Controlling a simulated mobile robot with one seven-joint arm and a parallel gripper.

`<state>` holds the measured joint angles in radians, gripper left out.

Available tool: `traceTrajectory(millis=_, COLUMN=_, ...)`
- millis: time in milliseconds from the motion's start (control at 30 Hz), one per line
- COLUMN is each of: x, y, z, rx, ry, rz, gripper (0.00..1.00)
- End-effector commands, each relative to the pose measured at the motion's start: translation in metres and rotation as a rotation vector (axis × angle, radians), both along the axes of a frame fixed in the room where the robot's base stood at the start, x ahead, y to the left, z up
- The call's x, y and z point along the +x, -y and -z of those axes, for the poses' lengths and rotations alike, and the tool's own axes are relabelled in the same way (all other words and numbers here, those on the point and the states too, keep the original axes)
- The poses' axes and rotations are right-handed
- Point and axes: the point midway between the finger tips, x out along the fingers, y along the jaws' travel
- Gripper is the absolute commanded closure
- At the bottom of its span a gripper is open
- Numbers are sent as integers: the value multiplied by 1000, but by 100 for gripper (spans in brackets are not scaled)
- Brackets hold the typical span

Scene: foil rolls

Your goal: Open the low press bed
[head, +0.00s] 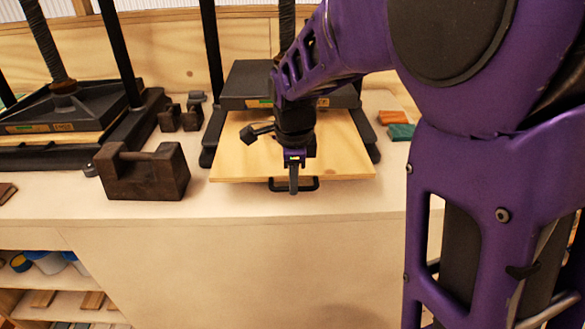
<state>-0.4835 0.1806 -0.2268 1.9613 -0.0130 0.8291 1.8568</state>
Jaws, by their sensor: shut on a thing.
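The low press bed is a pale wooden board (238,161) that sticks out toward me from under a dark press plate (245,82). A black handle (312,184) is on its front edge. My gripper (293,190) points down over that front edge and is shut on the handle. My arm hides part of the press and the middle of the board. The board's far end is hidden under the plate.
A second press (75,122) stands at the left. Orange (392,117) and green (400,132) blocks lie at the right. Shelves (60,290) are below the bench.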

Motion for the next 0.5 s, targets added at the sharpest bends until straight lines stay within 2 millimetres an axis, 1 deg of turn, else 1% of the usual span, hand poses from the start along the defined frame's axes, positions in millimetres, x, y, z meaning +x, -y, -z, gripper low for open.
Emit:
traceTrajectory(millis=33, x=-10, y=-1, z=-1, rx=2, ry=0, rz=-2, gripper=100)
traceTrajectory(millis=200, x=-37, y=0, z=-1, rx=2, ry=1, rz=-1, gripper=100)
traceTrajectory(millis=400, x=-56, y=0, z=-1, rx=1, ry=1, rz=-1, gripper=100)
traceTrajectory(millis=500, x=-60, y=0, z=0, rx=1, ry=0, rz=0, gripper=100)
